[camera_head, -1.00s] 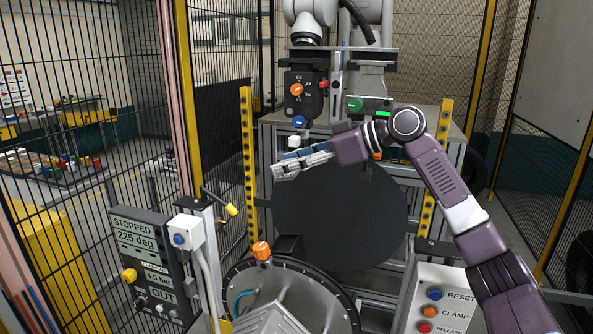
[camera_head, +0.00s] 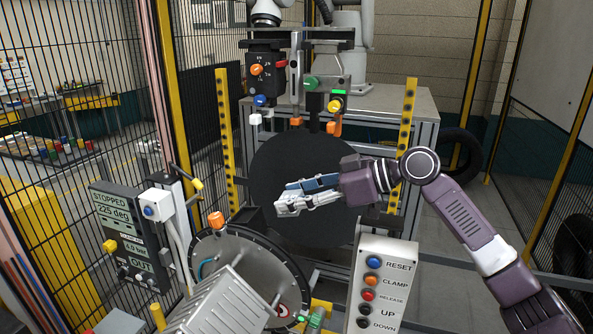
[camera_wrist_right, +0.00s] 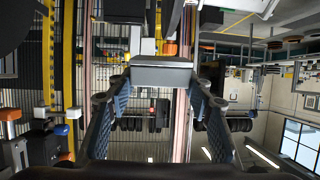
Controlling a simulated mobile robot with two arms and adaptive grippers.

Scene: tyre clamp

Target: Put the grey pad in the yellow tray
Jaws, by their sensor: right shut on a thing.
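My right gripper (camera_head: 288,200) reaches in from the right, in front of the dark round disc (camera_head: 290,225). In the right wrist view its two blue-grey fingers (camera_wrist_right: 160,85) are shut on the grey pad (camera_wrist_right: 160,68), a flat light-grey block held across the fingertips. In the head view the pad is hard to tell apart from the pale fingertips. I cannot make out a yellow tray for certain in either view. My left gripper is not in view.
A button panel (camera_head: 382,290) with reset, clamp and release buttons stands at the lower right. A round metal machine plate (camera_head: 245,255) with an orange knob (camera_head: 216,220) is below the gripper. A display panel (camera_head: 128,235) reads STOPPED. Yellow perforated posts (camera_head: 407,130) flank the disc.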

